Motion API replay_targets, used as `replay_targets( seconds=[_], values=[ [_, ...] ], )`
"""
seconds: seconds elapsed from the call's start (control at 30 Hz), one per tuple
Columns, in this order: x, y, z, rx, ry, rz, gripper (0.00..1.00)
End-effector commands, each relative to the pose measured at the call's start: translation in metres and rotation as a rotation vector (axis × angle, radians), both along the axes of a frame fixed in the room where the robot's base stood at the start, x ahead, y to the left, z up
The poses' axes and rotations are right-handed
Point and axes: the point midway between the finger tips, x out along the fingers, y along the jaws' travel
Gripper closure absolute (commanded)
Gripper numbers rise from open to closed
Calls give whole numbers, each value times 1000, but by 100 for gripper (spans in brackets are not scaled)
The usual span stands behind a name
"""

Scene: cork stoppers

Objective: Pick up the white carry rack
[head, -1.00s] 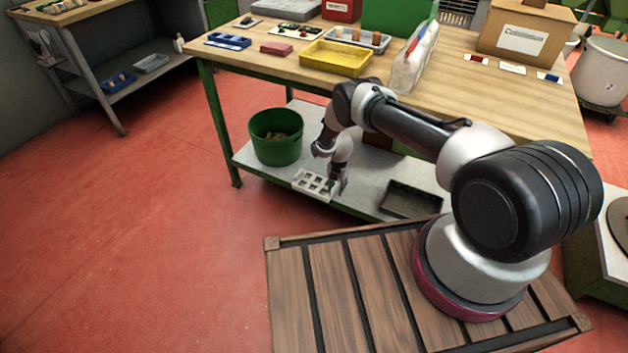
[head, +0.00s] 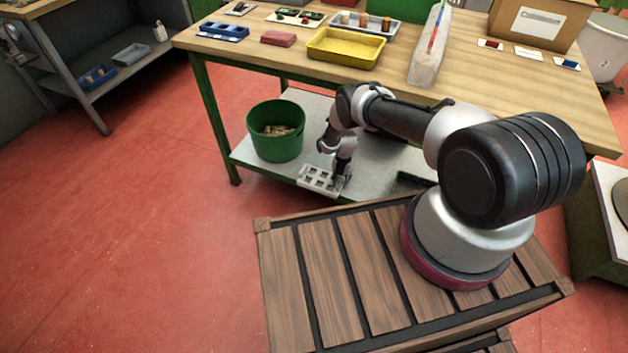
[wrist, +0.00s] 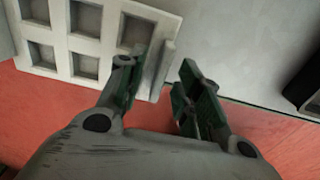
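The white carry rack (head: 318,181) lies on the low grey shelf under the workbench, at its front edge. It has rows of square openings and fills the upper left of the wrist view (wrist: 90,45). My gripper (head: 342,176) is at the rack's right end. In the wrist view my gripper (wrist: 160,72) is open, its green-padded fingers apart. The rack's raised right end shows between them, nearer the left finger, which overlaps the rack in the picture. I cannot tell whether that finger touches it.
A green bucket (head: 276,140) with brownish contents stands left of the rack on the shelf (head: 378,160). A black tray (head: 410,181) lies to the right, partly hidden by my arm. The wooden bench top (head: 470,90) is above, holding a yellow tray (head: 346,58).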

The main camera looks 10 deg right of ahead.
Motion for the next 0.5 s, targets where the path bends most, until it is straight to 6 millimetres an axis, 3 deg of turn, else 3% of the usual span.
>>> replay_targets(
  seconds=[0.3,0.5],
  values=[
    [-4,-6,-6,0,0,0,65],
    [-4,-5,-6,0,0,0,100]
  ],
)
